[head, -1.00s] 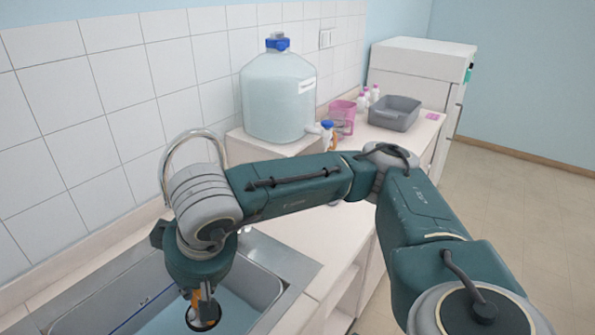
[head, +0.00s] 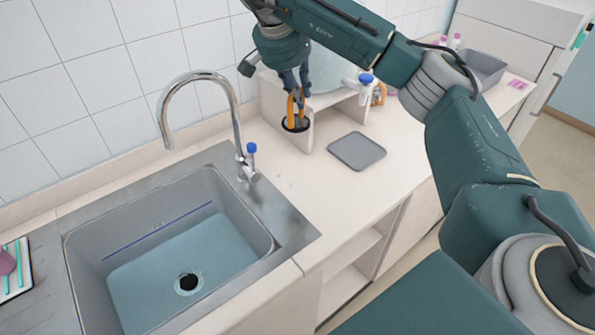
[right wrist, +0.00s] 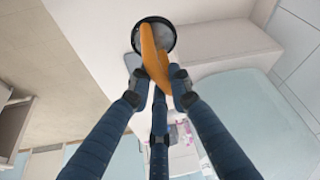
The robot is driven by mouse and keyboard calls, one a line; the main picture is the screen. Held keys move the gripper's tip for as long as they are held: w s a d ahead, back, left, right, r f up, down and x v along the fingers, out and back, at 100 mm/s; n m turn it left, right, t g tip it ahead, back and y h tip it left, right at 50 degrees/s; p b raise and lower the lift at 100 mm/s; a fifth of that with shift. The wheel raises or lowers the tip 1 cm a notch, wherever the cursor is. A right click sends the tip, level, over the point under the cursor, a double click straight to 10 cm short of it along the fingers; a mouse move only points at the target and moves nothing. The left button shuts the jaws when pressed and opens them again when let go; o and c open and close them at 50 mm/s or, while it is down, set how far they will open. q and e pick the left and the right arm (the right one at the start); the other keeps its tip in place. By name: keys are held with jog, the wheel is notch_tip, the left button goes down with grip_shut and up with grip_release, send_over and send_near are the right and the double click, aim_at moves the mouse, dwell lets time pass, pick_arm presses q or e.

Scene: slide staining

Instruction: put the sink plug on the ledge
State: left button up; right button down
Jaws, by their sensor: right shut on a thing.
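My right gripper (head: 297,98) is shut on the sink plug (head: 293,128), a small round disc with a black rim and a grey middle. In the right wrist view the plug (right wrist: 165,37) sits at the ends of the fingers (right wrist: 158,68). The sink (head: 265,238) holds bluish water, and its dark drain hole (head: 188,282) is uncovered. I cannot single out the ledge with certainty. My left gripper is out of view.
A curved metal tap (head: 236,125) with a blue-topped handle stands behind the sink. A grey mat (head: 357,151) lies on the counter (head: 310,190) right of the plug. A large water container (head: 330,72) stands on the white stand (head: 272,98). Counter around the mat is clear.

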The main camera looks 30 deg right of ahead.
aim_at(300, 122)
jog(key=f, duration=0.3)
jog(key=f+p, duration=0.1)
jog(key=f, duration=0.1)
jog(key=f+p, duration=0.1)
jog(key=f, duration=0.2)
jog(key=shift+s+d+f, duration=0.1)
jog(key=shift+d+f, duration=0.15)
jog(key=shift+f, duration=0.1)
notch_tip(300, 122, down, 11)
jog(key=p, duration=0.3)
jog(key=shift+a+r, duration=0.1)
jog(key=shift+r, duration=0.05)
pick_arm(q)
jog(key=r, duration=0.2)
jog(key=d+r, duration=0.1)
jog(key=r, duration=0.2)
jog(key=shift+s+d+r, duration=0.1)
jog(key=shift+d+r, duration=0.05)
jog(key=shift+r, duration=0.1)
pick_arm(e)
jog(key=shift+f, duration=0.2)
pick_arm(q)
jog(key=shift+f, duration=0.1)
pick_arm(e)
jog(key=c, duration=1.6)
grip_release()
